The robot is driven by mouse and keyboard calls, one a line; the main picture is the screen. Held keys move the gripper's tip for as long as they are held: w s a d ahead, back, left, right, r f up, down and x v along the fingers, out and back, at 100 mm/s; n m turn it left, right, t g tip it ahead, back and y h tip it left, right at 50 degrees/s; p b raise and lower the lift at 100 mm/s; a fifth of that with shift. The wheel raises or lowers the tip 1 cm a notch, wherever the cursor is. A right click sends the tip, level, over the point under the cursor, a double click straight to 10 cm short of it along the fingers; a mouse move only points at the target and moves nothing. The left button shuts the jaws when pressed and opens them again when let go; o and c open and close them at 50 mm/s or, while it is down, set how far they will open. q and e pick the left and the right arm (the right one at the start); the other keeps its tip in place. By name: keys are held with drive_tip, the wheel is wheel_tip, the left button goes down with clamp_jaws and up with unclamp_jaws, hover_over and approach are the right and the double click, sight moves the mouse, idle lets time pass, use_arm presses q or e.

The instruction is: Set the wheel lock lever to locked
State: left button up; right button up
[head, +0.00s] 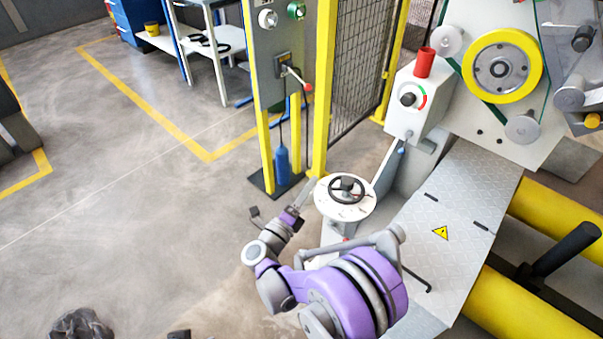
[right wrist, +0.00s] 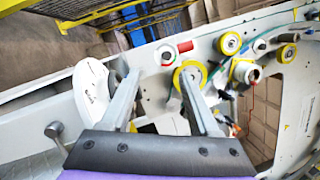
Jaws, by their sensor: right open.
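A round white dial plate (head: 330,208) with a dark handwheel (head: 347,187) stands on a pedestal beside the machine. In the right wrist view the plate (right wrist: 90,85) shows left of my fingers. I cannot tell for certain which part is the wheel lock lever; a small reddish part (head: 347,239) shows below the plate, partly hidden by my arm. My right gripper (head: 282,199) is open and empty, just left of the plate in the head view. Its spread fingers also show in the right wrist view (right wrist: 159,75).
A control post (head: 277,110) with a red-knobbed lever (head: 308,88) stands behind the gripper, next to a yellow-framed mesh fence (head: 365,60). A grey box with a rotary switch (head: 407,99) and a yellow-rimmed wheel (head: 531,68) are at right.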

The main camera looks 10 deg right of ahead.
drive_tip(key=shift+w+a+r+n+t+y+p, duration=0.15)
drive_tip(key=shift+r+n+t+y, duration=0.25)
drive_tip(key=shift+r, duration=0.4)
drive_tip(key=shift+w+a+r+n+t+y+p, duration=0.15)
drive_tip(key=shift+a+r+n+t+y, duration=0.1)
drive_tip(key=shift+r+n, duration=0.45)
drive_tip(key=shift+w+a+r+n+t+y+p, duration=0.15)
drive_tip(key=shift+r+n+t+y, duration=0.2)
drive_tip(key=shift+r, duration=0.55)
